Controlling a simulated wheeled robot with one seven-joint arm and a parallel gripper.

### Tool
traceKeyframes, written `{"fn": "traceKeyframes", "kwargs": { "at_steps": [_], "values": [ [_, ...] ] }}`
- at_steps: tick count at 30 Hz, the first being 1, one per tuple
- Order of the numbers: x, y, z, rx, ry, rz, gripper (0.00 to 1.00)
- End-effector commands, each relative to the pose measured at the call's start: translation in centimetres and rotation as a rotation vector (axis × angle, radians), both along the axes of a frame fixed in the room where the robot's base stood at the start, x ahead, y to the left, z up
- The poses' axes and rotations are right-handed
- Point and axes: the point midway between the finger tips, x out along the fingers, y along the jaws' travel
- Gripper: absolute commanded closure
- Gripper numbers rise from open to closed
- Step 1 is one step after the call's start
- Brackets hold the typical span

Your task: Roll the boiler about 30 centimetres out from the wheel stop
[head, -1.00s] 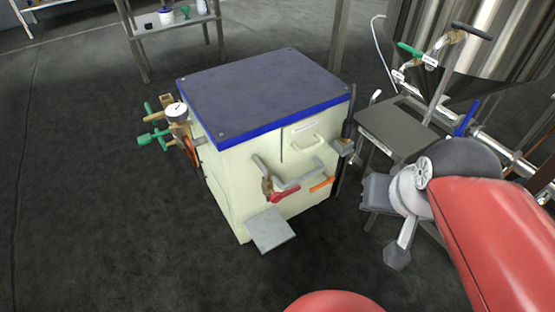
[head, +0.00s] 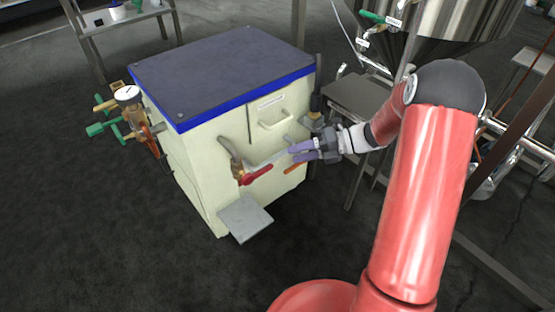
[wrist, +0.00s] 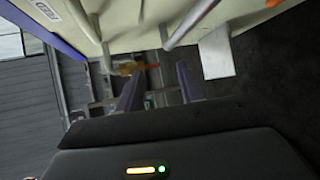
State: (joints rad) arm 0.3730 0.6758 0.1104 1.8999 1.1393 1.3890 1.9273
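The boiler (head: 205,165) is a cream cabinet with a dark, blue-edged top, standing upright in the middle of the head view. A grey bar handle (head: 262,163) runs across its front, beside a red lever (head: 257,174). A flat grey plate (head: 245,217) juts out low at its front. My gripper (head: 300,152) is open in front of the boiler's right part, its two purple fingers pointing at the bar's right end. In the wrist view the boiler (wrist: 115,18) fills the top, and the gap between my fingers (wrist: 158,90) is empty. I cannot make out a wheel stop.
A gauge (head: 128,95) and green-handled valves stick out on the boiler's left. A grey side table (head: 358,95) and a steel tank (head: 455,35) stand close on the right. A shelf stand (head: 120,22) is behind. The dark floor at left and front is clear.

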Motion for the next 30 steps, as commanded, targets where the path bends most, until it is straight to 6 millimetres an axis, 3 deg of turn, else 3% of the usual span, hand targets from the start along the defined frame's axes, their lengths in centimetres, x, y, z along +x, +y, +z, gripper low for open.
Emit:
{"fn": "traceKeyframes", "kwargs": {
  "at_steps": [1, 3, 10, 21, 30],
  "values": [
    [0.9, -0.5, -1.8, 0.054, 0.089, -0.055, 0.62],
    [2.0, -0.9, -3.1, 0.118, 0.194, -0.119, 0.62],
    [3.4, -1.2, -4.9, 0.207, 0.336, -0.199, 0.62],
    [4.0, 4.2, -5.7, 0.204, 0.337, -0.196, 0.62],
    [4.3, 6.1, -5.9, 0.204, 0.335, -0.198, 0.62]
  ]
}}
